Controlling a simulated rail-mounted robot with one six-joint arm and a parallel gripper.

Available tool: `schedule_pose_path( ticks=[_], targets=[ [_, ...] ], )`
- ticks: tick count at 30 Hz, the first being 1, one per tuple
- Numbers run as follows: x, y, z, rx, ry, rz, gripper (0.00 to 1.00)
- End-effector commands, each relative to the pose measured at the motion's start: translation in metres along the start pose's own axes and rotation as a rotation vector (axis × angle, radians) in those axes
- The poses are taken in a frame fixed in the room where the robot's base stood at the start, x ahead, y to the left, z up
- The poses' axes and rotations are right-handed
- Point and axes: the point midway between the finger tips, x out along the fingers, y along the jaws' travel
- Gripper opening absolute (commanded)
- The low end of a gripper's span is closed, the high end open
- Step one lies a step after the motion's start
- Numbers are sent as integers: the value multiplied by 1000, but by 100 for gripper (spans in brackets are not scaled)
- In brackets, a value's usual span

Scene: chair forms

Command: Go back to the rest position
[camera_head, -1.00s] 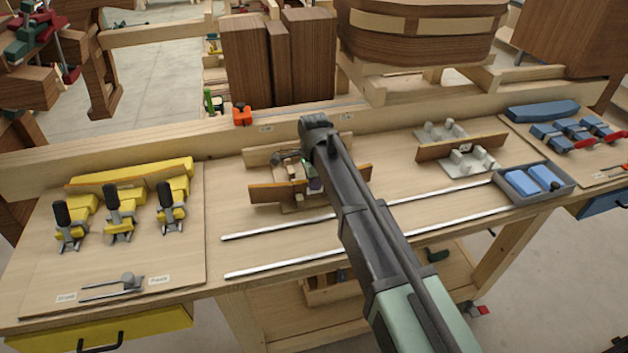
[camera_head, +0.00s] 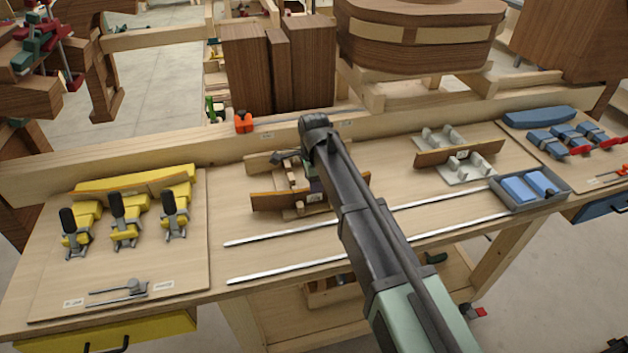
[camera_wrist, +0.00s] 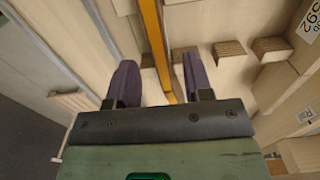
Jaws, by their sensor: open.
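My gripper (camera_wrist: 158,78) is open in the wrist view, its two dark purple fingers spread apart. A thin orange-brown wooden strip (camera_wrist: 153,38) runs between the fingers in that picture; I cannot tell how far below the fingertips it lies. In the head view my dark arm reaches over the middle of the bench, and the gripper is mostly hidden behind it, above the middle fixture. That fixture has a curved brown slat (camera_head: 278,201) along its front and small wooden blocks. Nothing is seen clamped in the fingers.
Yellow clamps (camera_head: 126,222) stand on the left board. Two metal rails (camera_head: 290,267) cross the bench front. A grey fixture with a brown slat (camera_head: 461,150), a grey tray (camera_head: 502,203) with blue pads and blue clamps (camera_head: 574,140) are on the right. Tall brown blocks (camera_head: 300,62) stand behind.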

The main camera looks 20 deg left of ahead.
Motion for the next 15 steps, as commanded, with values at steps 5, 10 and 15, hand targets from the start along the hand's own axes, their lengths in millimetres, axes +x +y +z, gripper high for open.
schedule_pose_path(
  ticks=[5, 10, 15],
  targets=[
    [-59, 0, 0, 0, 0, 0, 46],
    [-77, 0, 0, 0, 0, 0, 46],
    [-74, 0, 0, 0, 0, 0, 46]
  ],
)
